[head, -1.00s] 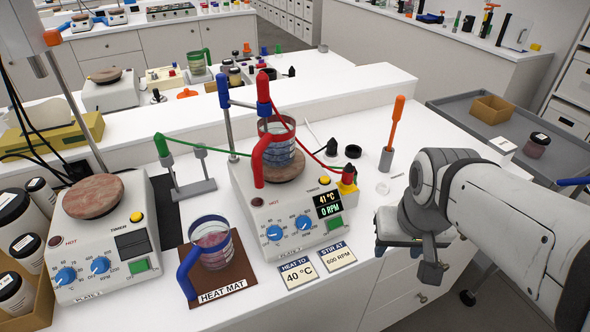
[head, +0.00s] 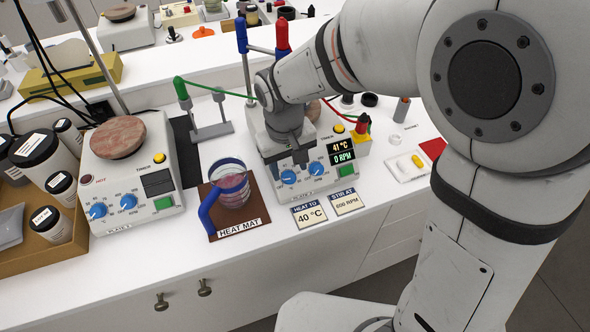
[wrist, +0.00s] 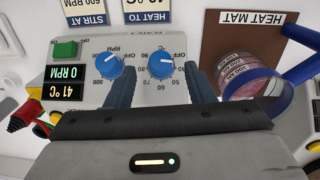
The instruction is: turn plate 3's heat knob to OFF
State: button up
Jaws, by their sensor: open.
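The middle hot plate (head: 335,180) shows 41 °C and 0 RPM; its plate number is too small to read surely. Its blue heat knob (head: 288,176) is left of the blue RPM knob (head: 316,168). In the wrist view, which is upside down, the heat knob (wrist: 161,64) lies between my two fingertips, and the RPM knob (wrist: 108,65) is just outside the left finger. I cannot tell whether the fingers touch the heat knob. Its white pointer is not at OFF, as far as I can see. My gripper (head: 299,158) is open, pointing down at the panel.
A blue-handled beaker (head: 232,183) stands on the brown heat mat (head: 255,215) left of the hot plate. Another hot plate (head: 128,185) is further left. Two cards (head: 308,215) lie in front.

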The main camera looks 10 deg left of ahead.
aim_at(291, 177)
jog(key=shift+d+f, duration=0.1)
jog(key=shift+f, duration=1.6)
jog(key=shift+c, duration=0.2)
